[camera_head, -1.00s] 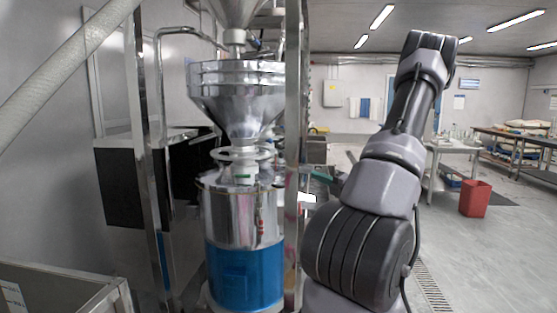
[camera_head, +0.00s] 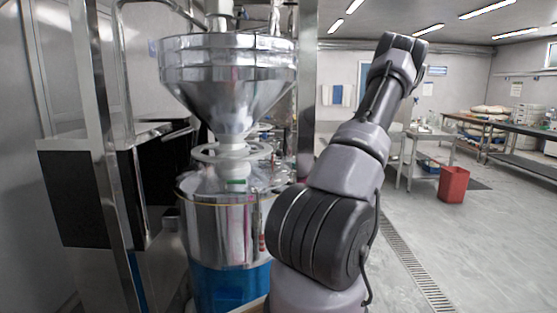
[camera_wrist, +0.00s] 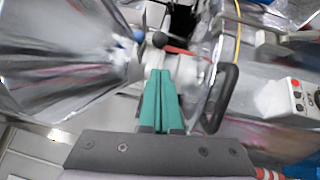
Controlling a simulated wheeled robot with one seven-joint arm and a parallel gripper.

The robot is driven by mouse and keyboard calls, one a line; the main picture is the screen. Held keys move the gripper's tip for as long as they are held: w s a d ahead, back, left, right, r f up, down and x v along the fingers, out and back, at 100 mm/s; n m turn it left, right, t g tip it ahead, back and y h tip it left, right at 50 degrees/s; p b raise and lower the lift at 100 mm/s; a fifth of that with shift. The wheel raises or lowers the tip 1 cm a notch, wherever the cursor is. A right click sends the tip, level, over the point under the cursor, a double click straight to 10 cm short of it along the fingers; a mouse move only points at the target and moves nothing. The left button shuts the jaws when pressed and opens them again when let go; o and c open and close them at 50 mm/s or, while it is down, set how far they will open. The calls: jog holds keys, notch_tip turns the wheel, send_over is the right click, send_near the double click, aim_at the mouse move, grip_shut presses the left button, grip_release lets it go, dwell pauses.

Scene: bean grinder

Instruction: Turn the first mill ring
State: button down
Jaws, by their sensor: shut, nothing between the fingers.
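The mill has a shiny metal hopper (camera_head: 228,80) above a steel drum with a blue lower part (camera_head: 228,285). A pale, flat mill ring (camera_head: 205,153) sits around the neck between hopper and drum. In the wrist view, the picture is turned: the hopper (camera_wrist: 60,55) is at left and the metal body (camera_wrist: 262,75) at right. My gripper (camera_wrist: 160,72) shows there with two green fingers shut together and empty. Its tips point at the pale neck area, beside a dark curved handle (camera_wrist: 222,100). Contact cannot be told.
A steel post (camera_head: 307,80) stands right of the hopper, and a frame with a black panel (camera_head: 75,195) stands at left. A red bin (camera_head: 453,184) and tables are farther right. Open floor lies at right.

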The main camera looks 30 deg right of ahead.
jog(key=w, duration=0.6)
jog(key=w+r, duration=0.1)
jog(key=w, duration=0.2)
jog(key=shift+w+a, duration=0.3)
jog(key=shift+w, duration=0.1)
